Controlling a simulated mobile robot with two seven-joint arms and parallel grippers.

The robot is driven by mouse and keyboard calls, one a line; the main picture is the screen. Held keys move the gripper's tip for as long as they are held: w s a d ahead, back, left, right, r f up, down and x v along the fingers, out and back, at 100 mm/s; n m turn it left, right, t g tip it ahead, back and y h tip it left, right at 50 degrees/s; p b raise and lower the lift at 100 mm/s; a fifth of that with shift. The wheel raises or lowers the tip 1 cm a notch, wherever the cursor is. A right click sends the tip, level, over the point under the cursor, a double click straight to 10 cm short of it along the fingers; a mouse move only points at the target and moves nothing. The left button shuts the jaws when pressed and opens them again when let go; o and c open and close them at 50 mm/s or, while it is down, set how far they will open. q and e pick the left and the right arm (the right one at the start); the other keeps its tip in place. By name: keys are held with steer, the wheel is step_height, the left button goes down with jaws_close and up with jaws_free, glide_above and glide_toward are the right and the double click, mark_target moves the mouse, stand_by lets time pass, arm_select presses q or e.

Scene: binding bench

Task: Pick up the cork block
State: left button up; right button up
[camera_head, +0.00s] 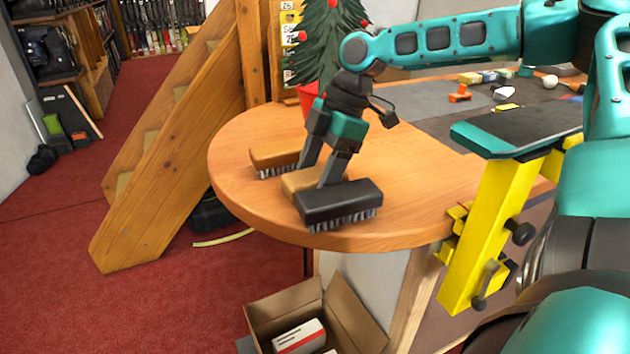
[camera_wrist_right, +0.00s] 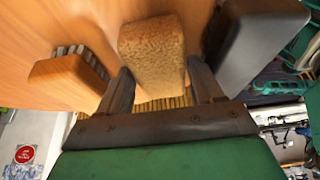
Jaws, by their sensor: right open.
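The cork block (camera_head: 300,183) is a tan, grainy block on the round end of the wooden table, between two brushes. In the right wrist view the cork block (camera_wrist_right: 152,48) shows between and beyond my fingers. My right gripper (camera_head: 320,172) points down at the block, its fingers apart on either side of it. In the wrist view my gripper (camera_wrist_right: 160,82) is open, with a gap beside the block; whether a finger touches it I cannot tell. The head view hides part of the block behind a finger and the black brush. My left gripper is not in view.
A brown-handled brush (camera_head: 276,157) lies behind the block and a black-handled brush (camera_head: 339,199) lies close in front, near the table (camera_head: 410,190) edge. A red-potted decorated tree (camera_head: 323,45) stands behind. An open cardboard box (camera_head: 285,305) is below. The tabletop right of the gripper is clear.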

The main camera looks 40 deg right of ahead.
mark_target(318, 173)
steer(key=shift+f, duration=0.1)
steer(key=c, duration=0.6)
arm_select(q)
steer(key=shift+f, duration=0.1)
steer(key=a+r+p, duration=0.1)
steer(key=p, duration=0.1)
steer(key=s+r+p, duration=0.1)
steer(key=p, duration=0.1)
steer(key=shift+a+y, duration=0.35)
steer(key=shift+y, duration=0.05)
arm_select(e)
step_height(318, 173, up, 21)
steer(key=shift+f, duration=0.2)
